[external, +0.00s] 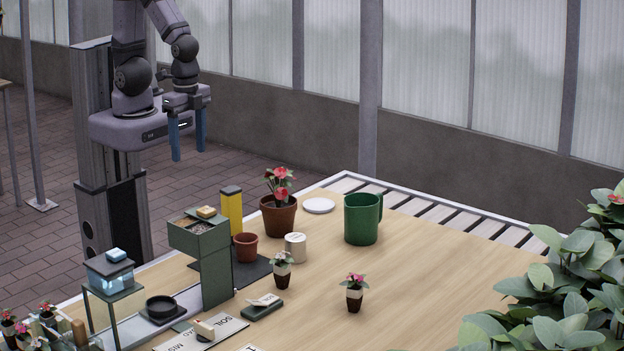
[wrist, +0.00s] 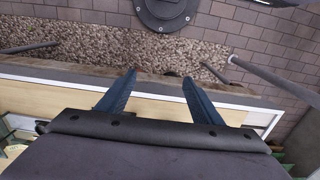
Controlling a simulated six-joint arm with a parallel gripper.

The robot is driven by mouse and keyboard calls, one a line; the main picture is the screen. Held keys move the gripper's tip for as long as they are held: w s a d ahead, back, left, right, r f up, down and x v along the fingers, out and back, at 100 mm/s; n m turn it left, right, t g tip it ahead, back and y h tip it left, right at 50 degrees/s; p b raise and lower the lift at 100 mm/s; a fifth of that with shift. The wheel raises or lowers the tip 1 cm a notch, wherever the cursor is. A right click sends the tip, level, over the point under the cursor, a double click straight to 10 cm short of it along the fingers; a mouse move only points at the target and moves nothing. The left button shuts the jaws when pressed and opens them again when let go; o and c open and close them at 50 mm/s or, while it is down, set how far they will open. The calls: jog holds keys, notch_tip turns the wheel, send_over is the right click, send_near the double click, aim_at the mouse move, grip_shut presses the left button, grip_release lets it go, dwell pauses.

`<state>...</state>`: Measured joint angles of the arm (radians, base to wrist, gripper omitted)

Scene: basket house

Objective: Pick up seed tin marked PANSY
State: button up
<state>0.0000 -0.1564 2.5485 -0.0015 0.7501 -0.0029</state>
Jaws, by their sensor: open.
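A small cream tin (external: 295,246) with a pale lid stands upright on the wooden table, between a plant pot and the green mug. Its marking is too small to read, so I cannot tell if it says PANSY. My gripper (external: 187,148) is open and empty, high at the back left, well apart from the tin. In the wrist view its two blue fingers (wrist: 158,78) are spread with nothing between them, and no tin shows there.
A green mug (external: 361,219), a potted red flower (external: 279,214), a yellow block (external: 231,211) and a small terracotta pot (external: 246,247) stand around the tin. A tall green dispenser (external: 216,270) is to the left. The table's right middle is clear.

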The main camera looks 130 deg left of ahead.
notch_tip(320, 180, up, 5)
jog(key=m+t+h+b, duration=0.1)
jog(key=m+t+b, duration=0.1)
jog(key=t+b, duration=0.35)
send_over(294, 236)
jog(key=s, duration=0.2)
jog(key=shift+g, duration=0.35)
jog(key=f, duration=1.3)
jog(key=shift+s+a+b, duration=0.2)
jog(key=shift+b, duration=0.2)
jog(key=shift+p+x, duration=1.1)
jog(key=shift+x, duration=2.65)
jog(key=c, duration=1.1)
jog(key=shift+c, duration=0.3)
